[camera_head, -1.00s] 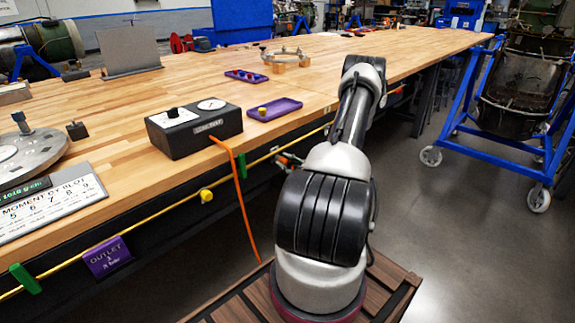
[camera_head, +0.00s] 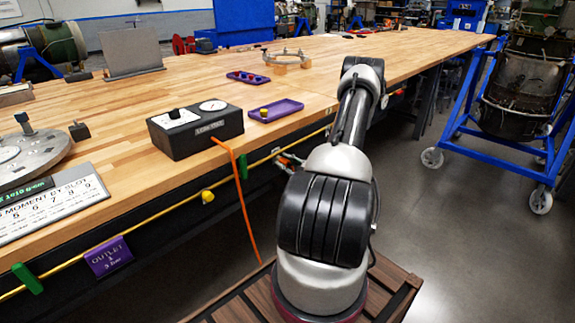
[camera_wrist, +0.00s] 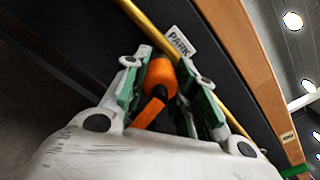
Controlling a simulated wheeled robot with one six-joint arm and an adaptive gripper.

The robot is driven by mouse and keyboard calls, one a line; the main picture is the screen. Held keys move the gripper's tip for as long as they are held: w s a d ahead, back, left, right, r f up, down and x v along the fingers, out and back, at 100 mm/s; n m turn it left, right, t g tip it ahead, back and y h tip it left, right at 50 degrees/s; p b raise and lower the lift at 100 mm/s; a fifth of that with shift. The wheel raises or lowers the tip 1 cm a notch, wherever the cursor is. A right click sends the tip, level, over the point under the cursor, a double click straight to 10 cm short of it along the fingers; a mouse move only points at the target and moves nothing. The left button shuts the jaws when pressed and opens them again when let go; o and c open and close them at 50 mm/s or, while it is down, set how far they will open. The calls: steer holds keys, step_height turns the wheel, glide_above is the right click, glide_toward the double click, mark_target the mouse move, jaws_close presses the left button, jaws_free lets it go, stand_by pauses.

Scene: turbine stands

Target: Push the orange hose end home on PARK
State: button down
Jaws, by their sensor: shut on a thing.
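In the wrist view, my gripper (camera_wrist: 160,78) is shut on the orange hose end (camera_wrist: 161,72), with a green-padded finger on each side. The orange hose (camera_wrist: 148,113) runs from it toward the lower left. The white PARK label (camera_wrist: 180,42) is just beyond the hose end, beside the yellow pipe (camera_wrist: 150,25). The fitting at PARK is hidden behind the hose end, so I cannot tell how far on it sits. In the head view, the orange hose (camera_head: 243,200) hangs from the black box (camera_head: 195,130) over the bench edge. My arm hides most of the gripper there.
The wooden bench (camera_head: 330,65) runs along the left and back. Its front carries the yellow pipe, a purple OUTLET sign (camera_head: 109,257) and green clips (camera_head: 27,278). A purple tray (camera_head: 276,111) lies near the edge. A blue wheeled stand (camera_head: 470,130) is on the right; floor between is clear.

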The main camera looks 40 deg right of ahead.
mark_target(288, 164)
steer(key=shift+w+r, duration=0.2)
steer(key=shift+w, duration=0.1)
steer(key=c, duration=1.5)
jaws_free()
steer(key=o, duration=0.3)
steer(key=shift+w+f, duration=0.1)
steer(key=shift+w, duration=0.1)
steer(key=shift+o, duration=1.4)
steer(key=shift+s+f, duration=0.1)
steer(key=shift+s, duration=0.1)
steer(key=shift+s+d, duration=0.15)
steer(key=shift+s, duration=1.65)
steer(key=shift+s+d, duration=0.1)
steer(key=shift+s, duration=1.65)
